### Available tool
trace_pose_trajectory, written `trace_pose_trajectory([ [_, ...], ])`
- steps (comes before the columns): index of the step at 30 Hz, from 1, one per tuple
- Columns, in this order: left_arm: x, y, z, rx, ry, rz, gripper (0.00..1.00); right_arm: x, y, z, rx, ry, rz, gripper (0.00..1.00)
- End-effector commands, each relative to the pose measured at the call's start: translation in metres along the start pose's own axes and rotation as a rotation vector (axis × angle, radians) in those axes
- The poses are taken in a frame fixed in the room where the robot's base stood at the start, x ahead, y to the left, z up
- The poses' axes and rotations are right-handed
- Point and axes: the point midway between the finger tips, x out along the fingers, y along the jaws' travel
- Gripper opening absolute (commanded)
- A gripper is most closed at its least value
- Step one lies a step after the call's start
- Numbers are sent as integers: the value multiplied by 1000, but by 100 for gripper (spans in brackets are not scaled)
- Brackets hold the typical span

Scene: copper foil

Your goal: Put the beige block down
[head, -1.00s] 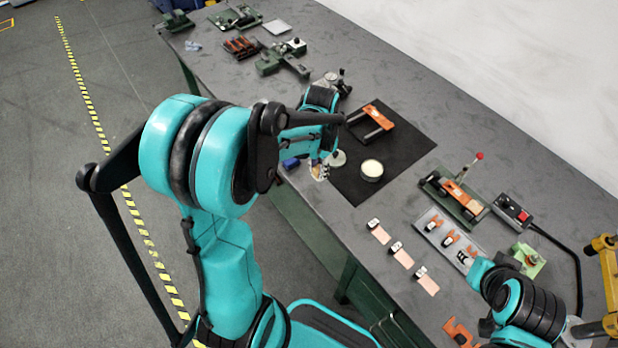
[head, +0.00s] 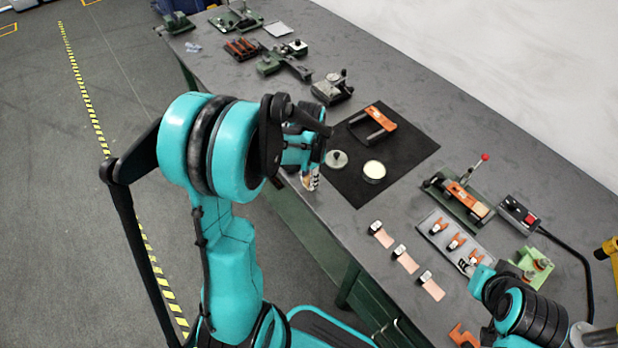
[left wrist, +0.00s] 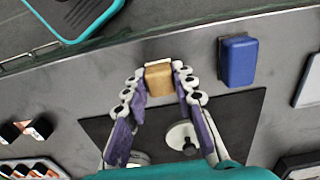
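The beige block (left wrist: 158,79) sits between the fingertips of my left gripper (left wrist: 160,75) in the left wrist view, with a finger against each side. I cannot tell whether the block touches the table. In the head view my left gripper (head: 311,180) is at the table's front edge, left of the black mat (head: 345,187), and the block is mostly hidden there. A blue block (left wrist: 237,61) lies apart from the gripper in the left wrist view. My right gripper (head: 478,275) is by the grey tray at lower right; its fingers are unclear.
The mat holds a round lidded-looking disc (head: 337,159), a cream-filled round tin (head: 374,171) and an orange frame (head: 381,117). Copper strips (head: 407,262) with small black-and-white pieces lie nearer. A grey tray (head: 436,239) and a lever fixture (head: 462,194) stand right.

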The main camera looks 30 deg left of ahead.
Motion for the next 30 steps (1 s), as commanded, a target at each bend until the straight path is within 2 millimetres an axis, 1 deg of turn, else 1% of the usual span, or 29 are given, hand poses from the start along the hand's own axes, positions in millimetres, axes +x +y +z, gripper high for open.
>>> trace_pose_trajectory([
  [1, 0, 0, 0, 0, 1, 0, 41, 0, 0, 0, 0, 0, 0, 40],
  [2, 0, 0, 0, 0, 1, 0, 46, 0, 0, 0, 0, 0, 0, 40],
  [11, -1, 0, 0, 0, 1, 0, 46, -1, 0, 0, 0, 0, 0, 40],
  [14, -7, 0, 0, 0, 1, 0, 46, -5, 0, -3, 0, 0, 0, 40],
  [17, -24, 0, 0, 0, 1, 0, 46, -10, 0, -7, 0, 0, 0, 40],
  [24, -79, 0, 0, 0, 0, 0, 46, -26, 0, -18, 0, 0, 0, 40],
  [27, -98, 0, 0, 0, 0, 0, 46, -30, 0, -22, 0, 0, 0, 40],
  [30, -112, 0, 0, 0, 0, 0, 46, -33, 0, -24, 0, 0, 0, 40],
])
